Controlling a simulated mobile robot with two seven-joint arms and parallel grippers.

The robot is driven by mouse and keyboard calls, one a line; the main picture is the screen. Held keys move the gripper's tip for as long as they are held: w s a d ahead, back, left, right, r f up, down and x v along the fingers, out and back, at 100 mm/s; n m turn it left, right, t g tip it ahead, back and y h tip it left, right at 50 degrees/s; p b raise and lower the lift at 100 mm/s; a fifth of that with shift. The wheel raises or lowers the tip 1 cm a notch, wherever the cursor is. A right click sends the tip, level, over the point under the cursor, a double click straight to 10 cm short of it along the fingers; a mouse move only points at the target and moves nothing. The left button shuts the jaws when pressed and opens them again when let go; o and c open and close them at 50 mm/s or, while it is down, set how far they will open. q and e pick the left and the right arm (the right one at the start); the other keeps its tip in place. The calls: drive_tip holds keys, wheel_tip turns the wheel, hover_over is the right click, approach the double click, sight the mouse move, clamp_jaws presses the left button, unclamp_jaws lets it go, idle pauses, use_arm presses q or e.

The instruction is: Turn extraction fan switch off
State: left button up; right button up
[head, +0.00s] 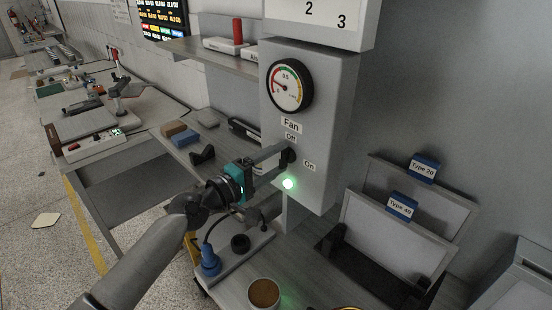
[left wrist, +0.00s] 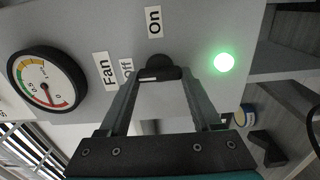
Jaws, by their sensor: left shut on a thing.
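The fan switch is a black rotary knob (left wrist: 160,66) on a grey panel (head: 310,90), between the "Off" label (head: 291,137) and the "On" label (head: 309,166). My left gripper (head: 284,154) reaches the knob from the left, and its fingers are shut on it, one on each side in the left wrist view. A short white mark shows on the knob. A green lamp (head: 288,183) below the switch is lit. One finger partly covers the "Off" label in the left wrist view. My right gripper does not show.
A round gauge (head: 290,86) sits above the switch. Below are a bench with a blue-knobbed device (head: 210,262) and a brown-topped cup (head: 264,293). Folder-like panels labelled "Type 20" (head: 424,168) and "Type 40" (head: 401,206) stand to the right.

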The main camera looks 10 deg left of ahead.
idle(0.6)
use_arm(q)
drive_tip(key=o, duration=1.4)
drive_tip(key=shift+s+a, duration=0.1)
drive_tip(key=shift+b+v, duration=2.6)
drive_tip(key=shift+v, duration=4.9)
